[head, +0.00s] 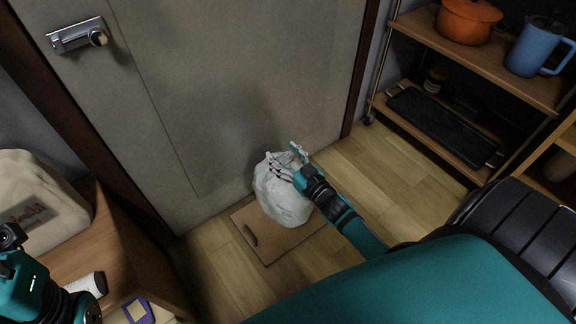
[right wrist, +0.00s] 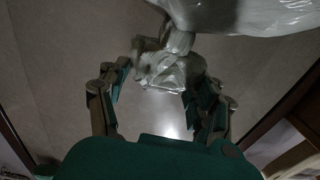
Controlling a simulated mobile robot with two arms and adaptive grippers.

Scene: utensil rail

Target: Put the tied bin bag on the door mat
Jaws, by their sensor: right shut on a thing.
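The tied bin bag (head: 283,200) is white and crumpled, and stands upright over the brown door mat (head: 268,248) in front of the door. My right gripper (head: 293,165) is shut on the bag's tied top. In the right wrist view, the knotted neck of the bag (right wrist: 165,68) sits between the fingers of my right gripper (right wrist: 158,78). The bag hides the back part of the mat. I cannot tell whether its underside touches the mat. Part of my left arm shows at the lower left of the head view, but its fingers do not.
A grey door (head: 240,80) stands behind the bag. A shelf rack at the right holds an orange pot (head: 466,22), a blue jug (head: 538,46) and a black tray (head: 442,124). A wooden cabinet (head: 125,245) stands at the left. Wooden floor (head: 375,165) is clear right of the mat.

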